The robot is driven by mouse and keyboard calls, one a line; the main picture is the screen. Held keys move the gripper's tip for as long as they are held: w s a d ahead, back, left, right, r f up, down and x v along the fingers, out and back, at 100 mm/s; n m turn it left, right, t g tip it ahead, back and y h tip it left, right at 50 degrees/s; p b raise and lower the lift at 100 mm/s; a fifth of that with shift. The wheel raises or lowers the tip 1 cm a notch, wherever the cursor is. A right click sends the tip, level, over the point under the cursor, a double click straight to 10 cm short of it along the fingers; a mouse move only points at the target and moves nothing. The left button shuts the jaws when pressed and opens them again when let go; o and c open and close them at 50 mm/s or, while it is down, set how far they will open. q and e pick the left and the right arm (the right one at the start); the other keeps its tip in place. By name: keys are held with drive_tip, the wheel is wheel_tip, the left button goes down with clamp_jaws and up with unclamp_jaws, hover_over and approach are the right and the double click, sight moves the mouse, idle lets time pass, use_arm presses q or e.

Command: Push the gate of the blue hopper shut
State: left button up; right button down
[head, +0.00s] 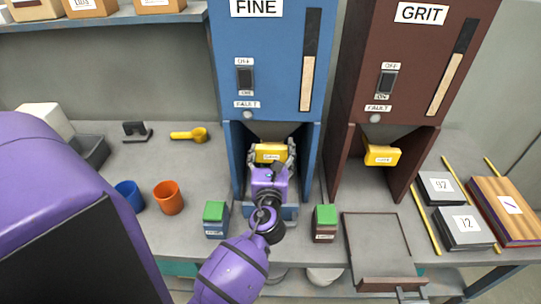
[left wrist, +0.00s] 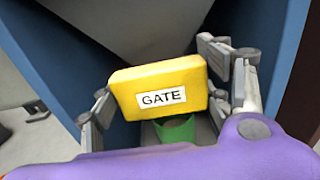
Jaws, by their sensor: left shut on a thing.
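The blue hopper (head: 228,70), labelled FINE, stands at the middle of the bench. Its yellow gate (head: 270,153) sits under the funnel, between the hopper's blue side walls. In the left wrist view, the gate (left wrist: 165,88) shows its GATE label facing me and looks slightly tilted. My left gripper (head: 271,155) reaches in from the front and is shut on the gate, with one grey finger at each side of it. How far the gate stands out is hard to tell. My right gripper is in neither view.
A green container (left wrist: 175,130) is below the gate. A brown GRIT hopper (head: 370,60) with its own yellow gate (head: 382,155) stands to the right. Two green-topped blocks (head: 215,212) (head: 325,216) flank the front. Blue (head: 130,196) and orange cups (head: 168,198) stand left.

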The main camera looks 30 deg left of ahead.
use_arm(q)
drive_tip(key=o, duration=1.7)
drive_tip(key=shift+w+a, duration=0.1)
drive_tip(key=shift+w, duration=0.05)
drive_tip(key=v, duration=1.2)
